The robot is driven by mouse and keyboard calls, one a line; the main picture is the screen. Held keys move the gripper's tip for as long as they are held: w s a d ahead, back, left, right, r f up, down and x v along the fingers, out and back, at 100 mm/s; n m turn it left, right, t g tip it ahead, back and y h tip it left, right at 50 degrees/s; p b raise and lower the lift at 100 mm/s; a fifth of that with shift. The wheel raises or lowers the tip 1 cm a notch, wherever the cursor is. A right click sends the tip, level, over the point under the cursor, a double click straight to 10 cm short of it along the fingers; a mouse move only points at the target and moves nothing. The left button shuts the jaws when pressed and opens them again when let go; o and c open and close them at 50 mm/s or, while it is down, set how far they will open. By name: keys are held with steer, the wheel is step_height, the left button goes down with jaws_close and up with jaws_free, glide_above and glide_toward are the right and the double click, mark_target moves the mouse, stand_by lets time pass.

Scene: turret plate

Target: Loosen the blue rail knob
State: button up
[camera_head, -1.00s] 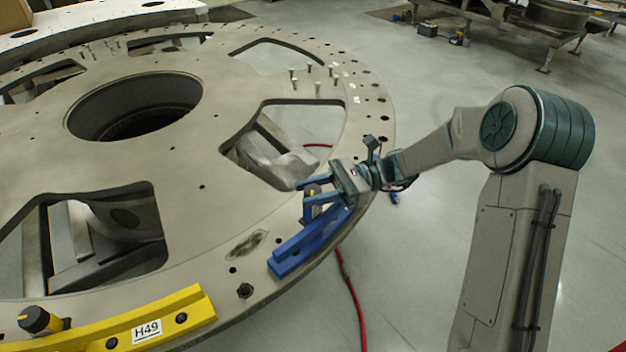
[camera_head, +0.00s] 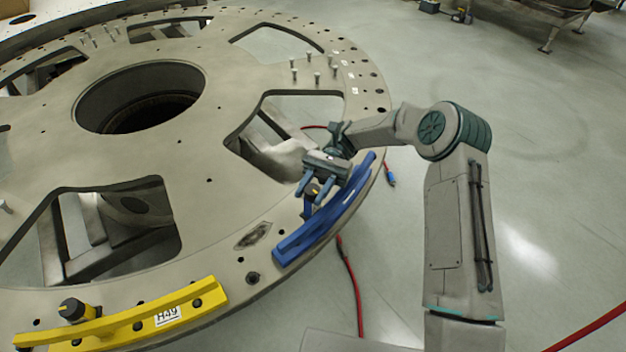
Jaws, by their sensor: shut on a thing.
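The blue rail (camera_head: 304,238) is a curved blue bar lying along the right rim of the large metal turret plate (camera_head: 205,215). Its knob (camera_head: 313,189), dark with a yellow mark, stands at the rail's inner side. My gripper (camera_head: 312,196) reaches down over the rail from above and behind. Its two blue-grey fingers are on either side of the knob and shut on it. The fingers hide part of the knob and its base.
A yellow rail (camera_head: 125,318) with a white label and its own black-and-yellow knob (camera_head: 74,309) lies at the plate's front left. Several bolts (camera_head: 316,76) stand up on the plate behind my gripper. A red hose (camera_head: 349,285) runs on the floor beside the plate. Window-like openings cut the plate.

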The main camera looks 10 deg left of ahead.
steer(key=shift+r+n+g+h+p, duration=0.15)
steer(key=shift+n+h+p, duration=0.4)
steer(key=shift+p, duration=0.75)
steer(key=shift+r+n+g+h+p, duration=0.2)
steer(key=shift+h+p, duration=0.55)
steer(key=shift+p, duration=0.55)
steer(key=shift+f+n+h+p, duration=0.35)
steer(key=shift+h+p, duration=0.05)
steer(key=shift+p, duration=0.45)
steer(key=o, duration=0.9)
steer(key=shift+o, duration=0.2)
steer(key=shift+f+m+y+b, duration=0.3)
steer(key=shift+m+y+b, duration=0.35)
steer(key=shift+b, duration=1.6)
steer(key=m+y+b, duration=0.1)
steer(key=y+b, duration=0.1)
steer(key=b, duration=0.2)
